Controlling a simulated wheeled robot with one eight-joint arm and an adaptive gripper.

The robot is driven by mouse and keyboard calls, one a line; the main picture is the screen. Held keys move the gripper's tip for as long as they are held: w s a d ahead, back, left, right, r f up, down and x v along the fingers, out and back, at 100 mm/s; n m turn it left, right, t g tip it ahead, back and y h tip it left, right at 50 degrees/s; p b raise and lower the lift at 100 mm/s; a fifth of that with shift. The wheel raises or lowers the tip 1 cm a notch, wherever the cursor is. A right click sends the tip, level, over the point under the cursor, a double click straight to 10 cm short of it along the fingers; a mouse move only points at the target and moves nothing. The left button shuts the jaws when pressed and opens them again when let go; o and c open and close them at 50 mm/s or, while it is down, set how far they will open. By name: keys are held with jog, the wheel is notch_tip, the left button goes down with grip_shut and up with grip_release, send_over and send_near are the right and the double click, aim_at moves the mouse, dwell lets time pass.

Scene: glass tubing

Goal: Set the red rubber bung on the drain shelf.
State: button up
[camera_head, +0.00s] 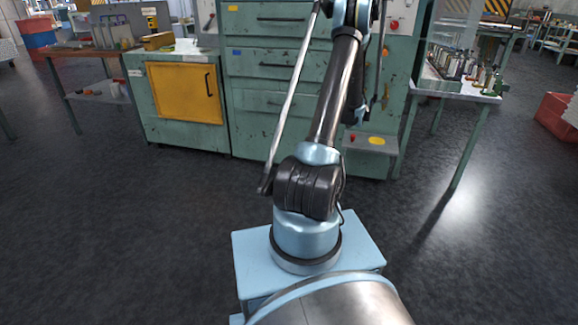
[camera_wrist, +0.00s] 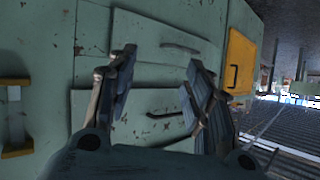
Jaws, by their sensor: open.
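My gripper (camera_wrist: 161,82) is open in the wrist view, its two fingers spread apart with nothing between them. Behind the fingers are the green cabinet drawers (camera_wrist: 158,62), which appear tilted. In the head view my arm rises in front of the cabinet, and my gripper is out of the frame at the top. I cannot tell which surface is the drain shelf.
A green cabinet with a yellow door (camera_head: 186,92) stands left of the drawers. A side table (camera_head: 459,89) at right holds several bottles. A low ledge (camera_head: 369,144) juts from the cabinet. A red bin (camera_head: 556,117) sits far right. The dark floor around my base is clear.

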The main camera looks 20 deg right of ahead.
jog(key=s+a+r+g+y, duration=0.1)
jog(key=s+a+r, duration=0.2)
jog(key=a+r, duration=0.3)
jog(key=s+a+r+g, duration=0.2)
jog(key=s+a+r, duration=0.15)
jog(key=a, duration=0.55)
jog(key=s+a+r+g, duration=0.1)
jog(key=s+a+r, duration=0.2)
jog(key=s+a, duration=0.35)
jog(key=s+a+r+g, duration=0.2)
jog(key=s+a+r, duration=0.2)
jog(key=s+a, duration=0.25)
jog(key=s+a+f+g+h, duration=0.1)
jog(key=s+a+f, duration=0.1)
jog(key=s, duration=1)
jog(key=s+a+f+g+h, duration=0.1)
jog(key=s+a+f+g, duration=0.1)
jog(key=s, duration=1)
jog(key=s+a+f+g+h, duration=0.1)
jog(key=s+a+f, duration=0.2)
jog(key=s, duration=0.9)
jog(key=shift+s+a+f, duration=0.15)
jog(key=shift+a+f, duration=0.25)
jog(key=shift+a, duration=0.5)
